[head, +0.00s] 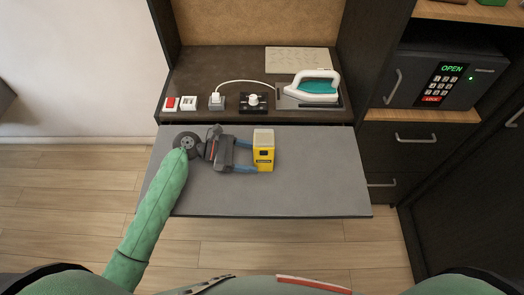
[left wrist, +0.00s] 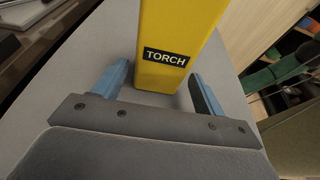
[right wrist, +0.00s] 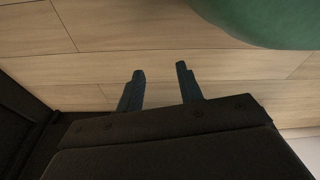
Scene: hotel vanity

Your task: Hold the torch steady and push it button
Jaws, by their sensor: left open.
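The torch (head: 263,150) is a yellow box with a pale top and a dark label, standing on the grey pull-out shelf. In the left wrist view its yellow side (left wrist: 180,30) with the TORCH label faces me. My left gripper (head: 252,155) is open, with its blue fingers to either side of the torch's near end. In the left wrist view gaps show between the fingers (left wrist: 155,85) and the torch. The torch's button cannot be made out clearly. My right gripper (right wrist: 160,80) is open and empty above the wooden floor; it is not in the head view.
The grey shelf (head: 320,185) is clear right of the torch. Behind it, the dark counter holds an iron (head: 313,85), a black knob box (head: 253,102), a plug and socket (head: 216,100) and switches (head: 171,103). A safe (head: 445,78) stands at right.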

